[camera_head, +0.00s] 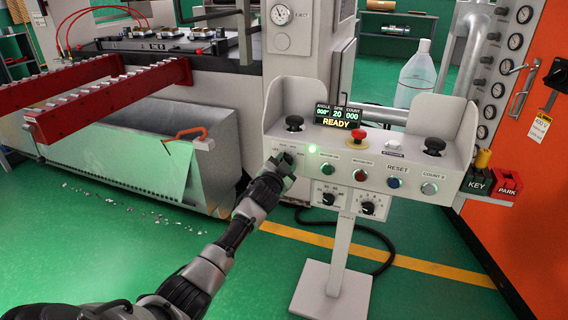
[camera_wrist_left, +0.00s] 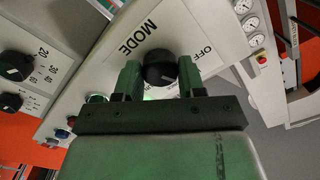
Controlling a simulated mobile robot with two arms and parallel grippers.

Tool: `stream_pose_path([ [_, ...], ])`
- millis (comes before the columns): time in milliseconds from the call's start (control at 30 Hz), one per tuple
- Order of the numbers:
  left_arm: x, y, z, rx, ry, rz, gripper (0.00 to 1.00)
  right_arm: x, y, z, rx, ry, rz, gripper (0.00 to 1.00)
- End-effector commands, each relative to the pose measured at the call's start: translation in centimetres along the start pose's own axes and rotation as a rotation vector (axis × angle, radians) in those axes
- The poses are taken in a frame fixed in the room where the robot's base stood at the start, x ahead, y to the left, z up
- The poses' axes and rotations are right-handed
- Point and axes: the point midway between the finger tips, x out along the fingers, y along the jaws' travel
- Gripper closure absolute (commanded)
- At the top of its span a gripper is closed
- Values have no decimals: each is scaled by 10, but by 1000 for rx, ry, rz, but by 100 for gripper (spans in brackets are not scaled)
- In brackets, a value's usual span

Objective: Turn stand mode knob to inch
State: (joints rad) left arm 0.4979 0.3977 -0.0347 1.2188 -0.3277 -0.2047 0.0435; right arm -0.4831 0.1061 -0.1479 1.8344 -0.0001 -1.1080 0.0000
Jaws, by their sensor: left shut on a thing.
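The stand mode knob (camera_wrist_left: 160,68) is black and round, set in the white face of the control stand (camera_head: 325,276). In the left wrist view the word MODE is printed beside it on one side and OFF on the other. My left gripper (camera_wrist_left: 160,78) has one finger on each side of the knob and is shut on it. In the head view my left gripper (camera_head: 282,165) reaches the left end of the stand's front face and mostly covers the knob. The inch label cannot be read. My right gripper is not in view.
The stand has a READY display (camera_head: 337,117), a red mushroom button (camera_head: 359,136), several push buttons and two lower dials. Black palm buttons sit inside side guards. A press with a metal bin (camera_head: 110,150) stands left. An orange cabinet (camera_head: 540,200) stands right.

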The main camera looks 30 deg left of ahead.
Motion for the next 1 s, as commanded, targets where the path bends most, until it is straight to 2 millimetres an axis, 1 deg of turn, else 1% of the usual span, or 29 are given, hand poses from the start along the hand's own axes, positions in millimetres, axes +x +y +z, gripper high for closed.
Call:
stream_pose_path([
  [233, 0, 1, 1, 52, -2, 2, 84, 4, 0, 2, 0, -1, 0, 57],
  [633, 0, 1, 1, 56, -2, 2, 84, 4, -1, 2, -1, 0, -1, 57],
  [667, 0, 2, 1, 56, -2, 2, 56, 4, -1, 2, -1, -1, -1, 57],
  [800, 0, 1, 1, 55, -2, 2, 35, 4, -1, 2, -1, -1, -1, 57],
  [1000, 0, 1, 0, 55, -1, 1, 35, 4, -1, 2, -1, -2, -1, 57],
])
